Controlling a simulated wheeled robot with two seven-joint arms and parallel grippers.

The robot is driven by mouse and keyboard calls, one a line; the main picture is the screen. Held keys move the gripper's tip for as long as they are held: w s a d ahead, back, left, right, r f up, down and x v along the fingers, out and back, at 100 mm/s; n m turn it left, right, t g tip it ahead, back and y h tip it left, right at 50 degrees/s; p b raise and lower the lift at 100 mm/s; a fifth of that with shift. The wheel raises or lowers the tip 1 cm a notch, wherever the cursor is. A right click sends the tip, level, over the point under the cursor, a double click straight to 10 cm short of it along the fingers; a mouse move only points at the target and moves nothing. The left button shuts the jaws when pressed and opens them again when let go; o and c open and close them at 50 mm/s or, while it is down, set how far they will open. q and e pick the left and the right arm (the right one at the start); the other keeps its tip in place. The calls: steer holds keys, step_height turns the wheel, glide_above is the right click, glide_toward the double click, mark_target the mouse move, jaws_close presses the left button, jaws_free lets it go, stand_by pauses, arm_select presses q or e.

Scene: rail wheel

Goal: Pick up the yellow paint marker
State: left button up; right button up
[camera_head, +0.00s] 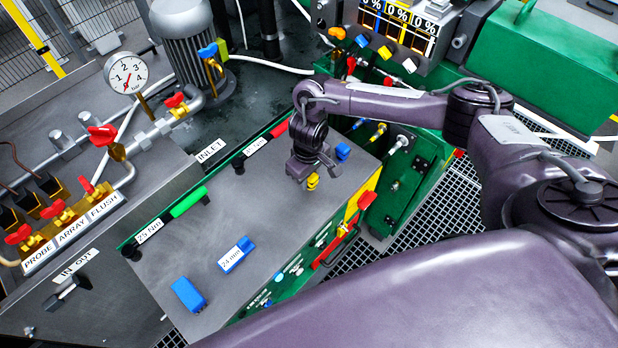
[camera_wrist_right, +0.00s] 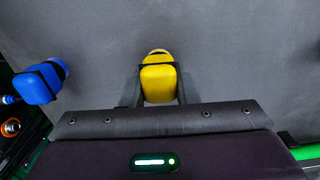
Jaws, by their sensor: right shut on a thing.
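The yellow paint marker (camera_wrist_right: 159,82) is between the two fingers of my right gripper (camera_wrist_right: 158,92) in the right wrist view, with the grey top surface behind it. In the head view a small yellow part of the marker (camera_head: 313,181) shows under my right gripper (camera_head: 314,175); the rest is hidden by the gripper. The right gripper is shut on the marker, close over the grey bench top (camera_head: 262,205). I cannot tell whether the marker touches the top. My left gripper is not in view.
A blue object (camera_head: 343,151) stands just right of the gripper; it also shows in the wrist view (camera_wrist_right: 40,83). Blue blocks (camera_head: 188,294) and (camera_head: 236,254) lie nearer. Green-handled (camera_head: 188,202) and red-handled (camera_head: 279,128) tools lie along the left edge. A gauge (camera_head: 126,75) stands beyond.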

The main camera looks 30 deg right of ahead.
step_height(320, 180, up, 4)
steer(key=shift+w+r, duration=0.1)
steer(key=shift+r, duration=0.15)
step_height(320, 180, up, 15)
steer(key=p, duration=0.4)
steer(key=shift+f+p, duration=0.15)
steer(key=shift+p, duration=0.15)
steer(key=o, duration=0.3)
steer(key=shift+c, duration=0.9)
